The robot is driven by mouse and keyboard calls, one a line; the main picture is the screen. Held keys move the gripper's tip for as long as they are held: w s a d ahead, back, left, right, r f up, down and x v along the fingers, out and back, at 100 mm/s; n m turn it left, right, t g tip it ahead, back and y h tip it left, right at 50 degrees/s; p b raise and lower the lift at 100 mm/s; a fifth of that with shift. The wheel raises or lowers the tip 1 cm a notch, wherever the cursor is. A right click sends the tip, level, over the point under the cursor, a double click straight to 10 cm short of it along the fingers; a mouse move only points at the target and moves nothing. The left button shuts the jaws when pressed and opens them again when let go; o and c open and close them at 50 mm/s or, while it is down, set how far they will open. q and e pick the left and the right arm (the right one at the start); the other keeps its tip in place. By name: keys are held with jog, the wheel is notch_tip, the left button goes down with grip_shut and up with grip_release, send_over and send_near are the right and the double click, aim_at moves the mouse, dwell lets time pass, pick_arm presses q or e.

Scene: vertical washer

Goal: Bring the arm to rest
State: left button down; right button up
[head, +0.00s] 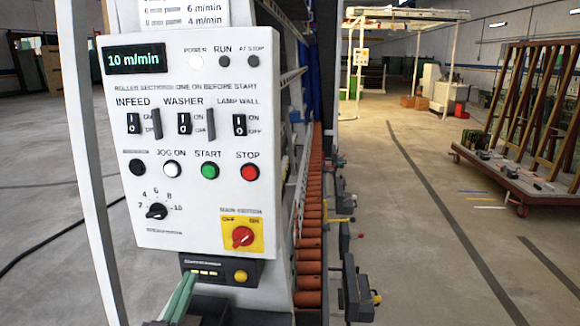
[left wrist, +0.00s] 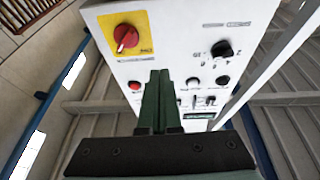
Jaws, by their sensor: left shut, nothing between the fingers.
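My left gripper (head: 183,297) shows at the bottom of the head view, its green fingers pressed together and empty. It is below and in front of the white control panel (head: 185,245), near the small black box with a yellow button (head: 240,276) under it. In the left wrist view the shut fingers (left wrist: 158,78) point up at the panel (left wrist: 180,60), which appears upside down there. Whether the fingertips touch the panel cannot be told. My right gripper is in neither view.
The panel has a red main switch (head: 242,237), a dial (head: 157,211), a green start button (head: 210,171) and a red stop button (head: 249,172). A row of orange rollers (head: 309,225) runs behind it. A rack cart (head: 520,170) stands right. The floor between is open.

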pick_arm(q)
jog(key=s+d+f+g, duration=0.1)
jog(key=s+f+g, duration=0.25)
jog(key=f, duration=0.65)
jog(key=s+d+f+g, duration=0.1)
jog(key=s+f+g, duration=0.3)
jog(key=f, duration=0.5)
jog(key=s+d+f+g, duration=0.1)
jog(key=s+f+g, duration=0.4)
jog(key=s+f, duration=0.9)
jog(key=s, duration=0.3)
jog(key=shift+s+d+f+y, duration=0.15)
jog(key=shift+s+d+y, duration=0.05)
jog(key=shift+s+y, duration=0.1)
